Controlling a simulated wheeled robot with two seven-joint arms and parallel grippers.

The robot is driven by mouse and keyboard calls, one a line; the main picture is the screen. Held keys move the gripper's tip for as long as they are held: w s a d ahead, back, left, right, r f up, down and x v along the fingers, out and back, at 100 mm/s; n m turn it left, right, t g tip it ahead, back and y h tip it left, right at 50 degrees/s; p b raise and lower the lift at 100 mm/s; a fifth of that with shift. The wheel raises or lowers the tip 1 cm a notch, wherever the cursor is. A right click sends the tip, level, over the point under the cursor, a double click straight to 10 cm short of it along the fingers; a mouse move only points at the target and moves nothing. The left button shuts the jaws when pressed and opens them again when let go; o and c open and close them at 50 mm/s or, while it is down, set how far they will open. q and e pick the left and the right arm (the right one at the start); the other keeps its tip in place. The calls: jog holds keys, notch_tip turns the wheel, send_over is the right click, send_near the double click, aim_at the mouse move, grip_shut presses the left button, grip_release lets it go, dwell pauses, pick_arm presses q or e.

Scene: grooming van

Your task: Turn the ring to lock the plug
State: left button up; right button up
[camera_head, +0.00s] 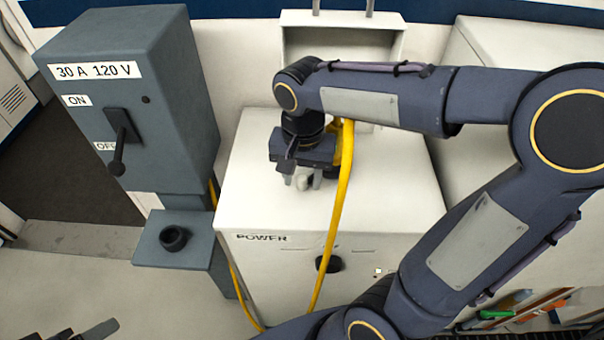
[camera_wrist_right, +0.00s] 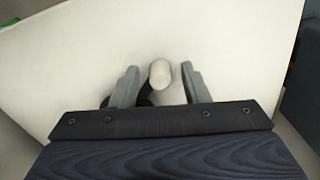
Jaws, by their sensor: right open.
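My right gripper (camera_head: 303,182) points down over the white cabinet's top and is open. In the right wrist view its fingers (camera_wrist_right: 166,85) stand either side of a pale rounded knob (camera_wrist_right: 159,73), apart from it. A dark curved part (camera_wrist_right: 145,96) shows beside the left finger. A yellow cable (camera_head: 340,190) runs up to a yellow part (camera_head: 345,145) behind the gripper; whether that is the plug I cannot tell. A black ring-shaped socket (camera_head: 174,237) sits on the grey shelf. The plug's locking ring is not clearly visible. Dark tips, seemingly my left gripper (camera_head: 90,332), show at the lower left edge.
A grey switch box (camera_head: 180,90) with an ON/OFF lever (camera_head: 120,140) stands left, above the shelf (camera_head: 205,255). The white cabinet (camera_head: 270,205) carries a POWER label and a black knob (camera_head: 328,263). The yellow cable hangs down its front. Floor at the left is clear.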

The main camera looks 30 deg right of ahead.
jog(key=shift+c, duration=0.3)
grip_shut()
